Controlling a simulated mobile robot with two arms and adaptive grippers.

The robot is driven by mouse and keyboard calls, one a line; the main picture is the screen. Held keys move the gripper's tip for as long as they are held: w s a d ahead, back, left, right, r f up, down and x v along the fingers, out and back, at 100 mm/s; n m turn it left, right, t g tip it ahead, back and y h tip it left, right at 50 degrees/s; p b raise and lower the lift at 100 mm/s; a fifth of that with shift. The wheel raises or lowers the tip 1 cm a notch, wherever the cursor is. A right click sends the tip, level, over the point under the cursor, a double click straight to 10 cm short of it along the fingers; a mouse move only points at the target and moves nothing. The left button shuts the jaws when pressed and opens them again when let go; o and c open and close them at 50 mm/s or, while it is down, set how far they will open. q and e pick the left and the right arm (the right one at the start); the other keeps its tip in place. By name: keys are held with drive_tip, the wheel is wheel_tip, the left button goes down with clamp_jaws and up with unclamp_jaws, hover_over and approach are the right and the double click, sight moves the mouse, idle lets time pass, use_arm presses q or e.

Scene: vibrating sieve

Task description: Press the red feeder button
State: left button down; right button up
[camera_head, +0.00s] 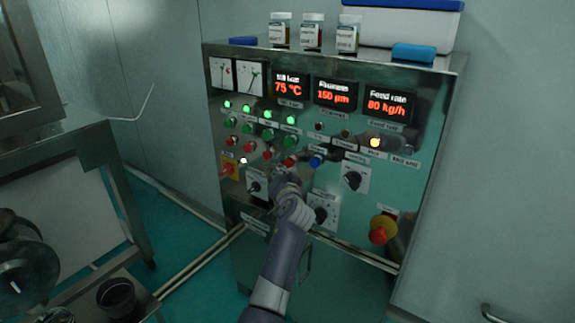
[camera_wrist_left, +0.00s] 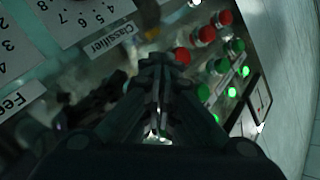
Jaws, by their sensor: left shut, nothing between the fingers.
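The steel control panel (camera_head: 340,135) carries a row of red buttons below green buttons. The rightmost red button (camera_head: 289,161) sits just above my left gripper (camera_head: 287,182) in the head view. Their small labels are unreadable, so I cannot tell which is the feeder's. In the left wrist view, my left gripper (camera_wrist_left: 158,68) is shut and empty, pointing at the panel. A red button (camera_wrist_left: 182,55) shows just right of its fingertips, with other red buttons (camera_wrist_left: 207,34) beyond. The fingers hide part of the panel; contact cannot be told. My right gripper is not in view.
A red emergency knob (camera_head: 380,232) on yellow juts out at the lower right. Black rotary knobs (camera_head: 353,180) and a blue button (camera_head: 316,161) lie near the gripper. Bottles (camera_head: 311,35) stand on the cabinet top. A metal bench (camera_head: 75,150) is at left.

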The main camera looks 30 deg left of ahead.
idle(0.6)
use_arm(q)
drive_tip(key=shift+w+b, duration=0.45)
drive_tip(key=shift+w+d+b, duration=0.1)
drive_tip(key=shift+w+b, duration=0.4)
drive_tip(key=shift+b, duration=0.05)
idle(0.6)
drive_tip(key=shift+s+r, duration=0.1)
drive_tip(key=shift+s+p, duration=0.75)
drive_tip(key=shift+s, duration=0.1)
